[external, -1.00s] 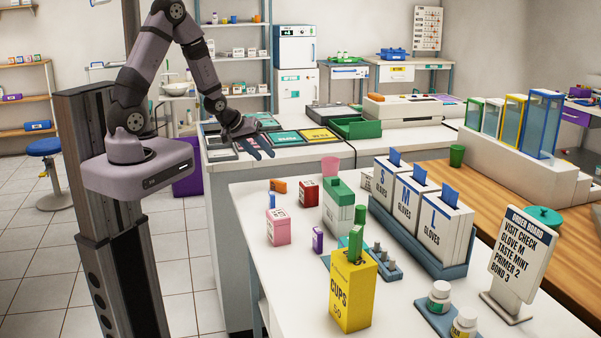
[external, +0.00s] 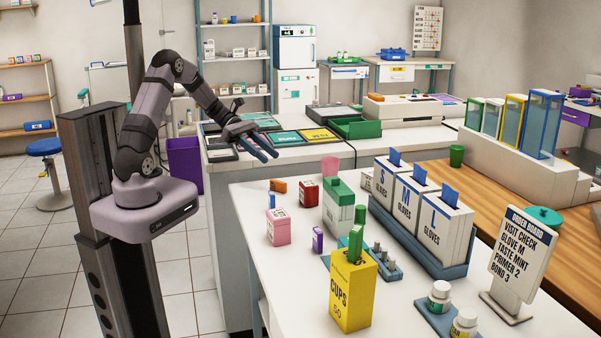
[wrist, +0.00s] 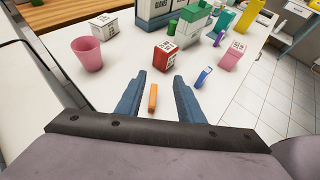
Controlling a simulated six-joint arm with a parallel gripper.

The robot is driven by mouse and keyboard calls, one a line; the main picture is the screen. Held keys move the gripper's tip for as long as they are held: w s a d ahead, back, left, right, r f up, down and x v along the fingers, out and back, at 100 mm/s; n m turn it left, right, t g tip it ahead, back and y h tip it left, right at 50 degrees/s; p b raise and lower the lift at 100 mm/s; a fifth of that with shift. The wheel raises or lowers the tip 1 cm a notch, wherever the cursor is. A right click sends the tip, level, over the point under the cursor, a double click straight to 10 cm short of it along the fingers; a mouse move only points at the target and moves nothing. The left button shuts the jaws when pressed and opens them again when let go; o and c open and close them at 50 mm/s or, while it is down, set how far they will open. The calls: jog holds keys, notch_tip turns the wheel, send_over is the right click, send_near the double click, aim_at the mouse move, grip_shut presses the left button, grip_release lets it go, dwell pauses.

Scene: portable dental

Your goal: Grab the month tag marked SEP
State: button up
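My gripper (external: 264,149) is open and empty; its two blue fingers show apart in the wrist view (wrist: 160,78). Small coloured tag-like pieces lie on the white counter. An orange piece (external: 278,186) is at the counter's far end and appears between the fingers in the wrist view (wrist: 153,97), apart from them. A blue piece (external: 272,200) is beside it, right of the fingers in the wrist view (wrist: 203,77). A purple piece (external: 317,240) stands nearer the external camera. No SEP marking is legible, so I cannot tell which piece bears it.
Near these pieces are a red box (external: 306,192), a pink box (external: 278,227), a pink cup (wrist: 88,54) and a green-topped box (external: 338,205). The yellow cups box (external: 352,292) and glove boxes (external: 407,205) stand further along. A gap separates this counter from the rear one.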

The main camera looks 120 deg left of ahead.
jog(key=r+t, duration=0.1)
jog(key=r, duration=0.1)
send_near(281, 182)
jog(key=x, duration=0.3)
jog(key=shift+w+f, duration=0.1)
jog(key=shift+w, duration=0.25)
jog(key=shift+x, duration=0.95)
jog(key=shift+w+f, duration=0.15)
jog(key=shift+w, duration=0.1)
jog(key=shift+w, duration=0.1)
jog(key=shift+p+x, duration=0.5)
jog(key=shift+x, duration=1.95)
grip_shut()
